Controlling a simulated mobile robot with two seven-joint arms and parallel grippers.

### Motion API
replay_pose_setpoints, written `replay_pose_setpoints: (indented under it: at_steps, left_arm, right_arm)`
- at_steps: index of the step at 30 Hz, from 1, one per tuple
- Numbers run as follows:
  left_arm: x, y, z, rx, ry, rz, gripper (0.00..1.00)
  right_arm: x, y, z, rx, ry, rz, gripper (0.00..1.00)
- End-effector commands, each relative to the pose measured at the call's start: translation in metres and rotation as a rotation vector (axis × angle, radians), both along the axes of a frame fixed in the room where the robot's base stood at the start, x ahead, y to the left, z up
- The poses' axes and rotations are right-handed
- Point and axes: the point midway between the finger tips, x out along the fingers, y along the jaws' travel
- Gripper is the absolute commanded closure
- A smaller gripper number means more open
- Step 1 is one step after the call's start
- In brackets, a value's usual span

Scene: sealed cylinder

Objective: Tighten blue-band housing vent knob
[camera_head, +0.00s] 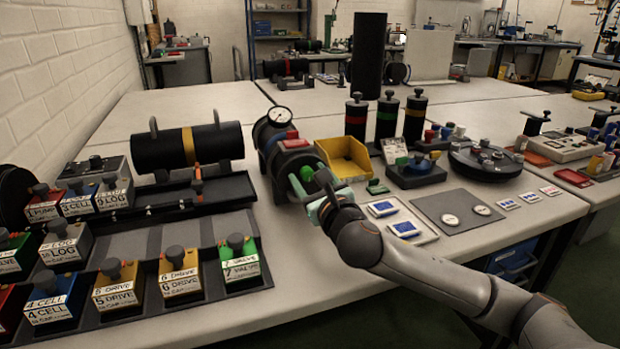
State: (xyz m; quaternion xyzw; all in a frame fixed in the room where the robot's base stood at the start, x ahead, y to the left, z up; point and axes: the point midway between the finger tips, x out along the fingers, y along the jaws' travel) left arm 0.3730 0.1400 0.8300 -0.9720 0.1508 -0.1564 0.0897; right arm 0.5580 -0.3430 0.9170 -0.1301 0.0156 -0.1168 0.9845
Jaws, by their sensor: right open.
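The housing (298,157) is a dark cylinder lying on the table, with a round white gauge (279,115) on top and a bluish band around its middle. A red block sits on top behind its near end. My right gripper (309,180) is at the near end face, its pale green fingers open around or beside a small green knob (307,173). I cannot tell whether the fingers touch the knob. The fingers and wrist hide part of the end face. My left gripper is not in view.
A yellow bin (344,158) stands close right of the housing. Several banded black cylinders stand behind it. A yellow-banded cylinder (188,147) lies on the left, above a rack of labelled knob blocks (181,275). Flat blue-and-white cards (405,228) lie right of my wrist.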

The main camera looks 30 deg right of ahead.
Motion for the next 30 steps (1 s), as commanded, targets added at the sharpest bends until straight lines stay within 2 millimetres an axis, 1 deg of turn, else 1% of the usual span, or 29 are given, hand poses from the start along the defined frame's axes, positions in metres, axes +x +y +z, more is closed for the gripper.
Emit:
replay_pose_setpoints:
  at_steps: [5,6,22,30]
  left_arm:
    - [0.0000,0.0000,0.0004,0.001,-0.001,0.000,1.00]
    - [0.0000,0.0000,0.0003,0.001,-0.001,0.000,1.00]
    - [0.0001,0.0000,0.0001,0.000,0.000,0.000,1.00]
    - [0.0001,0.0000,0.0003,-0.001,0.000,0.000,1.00]
  right_arm:
    - [0.0000,0.0001,-0.0001,0.000,0.000,0.000,0.38]
    - [0.0000,0.0001,-0.0001,0.000,0.000,0.000,0.40]
    - [-0.0003,0.0000,-0.0002,0.000,0.000,0.000,0.99]
    - [-0.0003,0.0000,-0.0002,0.000,0.000,0.000,1.00]
